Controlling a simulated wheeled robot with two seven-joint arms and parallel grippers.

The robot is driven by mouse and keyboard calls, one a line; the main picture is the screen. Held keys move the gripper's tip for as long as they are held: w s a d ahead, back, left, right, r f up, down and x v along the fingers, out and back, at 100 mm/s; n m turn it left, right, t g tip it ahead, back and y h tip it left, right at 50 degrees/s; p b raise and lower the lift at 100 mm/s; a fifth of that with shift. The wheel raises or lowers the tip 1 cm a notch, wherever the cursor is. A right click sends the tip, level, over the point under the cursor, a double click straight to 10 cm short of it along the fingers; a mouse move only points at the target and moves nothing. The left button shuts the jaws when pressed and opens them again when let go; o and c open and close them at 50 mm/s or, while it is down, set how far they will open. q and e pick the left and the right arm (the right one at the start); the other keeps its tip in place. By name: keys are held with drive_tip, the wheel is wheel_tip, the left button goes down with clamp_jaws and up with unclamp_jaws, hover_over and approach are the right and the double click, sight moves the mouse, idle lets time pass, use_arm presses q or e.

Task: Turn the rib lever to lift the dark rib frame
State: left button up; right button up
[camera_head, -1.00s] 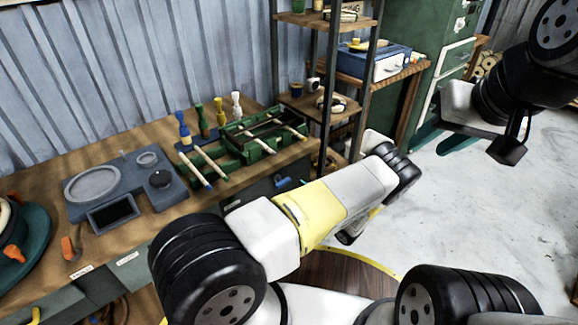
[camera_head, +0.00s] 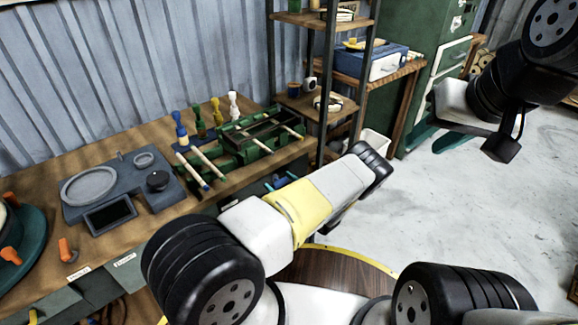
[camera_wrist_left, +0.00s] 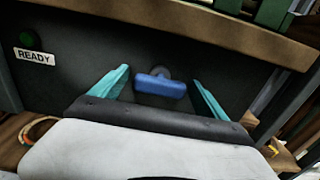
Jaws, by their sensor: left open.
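The rib lever is a blue bar handle (camera_wrist_left: 160,86) on a round pivot on the bench's dark front panel, lying nearly level in the left wrist view. My left gripper (camera_wrist_left: 162,82) is open, with one teal finger on each side of the handle and a gap at both sides. In the head view my left forearm hides most of this gripper. The dark rib frame (camera_head: 235,131) lies on the green fixture on the bench, with pale rods by it. My right gripper (camera_head: 422,151) hangs over the floor at the right, its teal fingers apart and empty.
A grey-blue console (camera_head: 140,200) with a knob and screen sits left of the fixture. Coloured spindles (camera_head: 216,112) stand behind it. A shelf rack (camera_head: 328,90) rises close to the bench's right end. Floor at the right is clear.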

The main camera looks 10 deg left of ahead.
use_arm(q)
drive_tip(key=c, duration=1.4)
drive_tip(key=shift+m, duration=0.3)
drive_tip(key=m, duration=1.3)
drive_tip(key=shift+m, duration=2.1)
drive_tip(key=shift+d, duration=0.1)
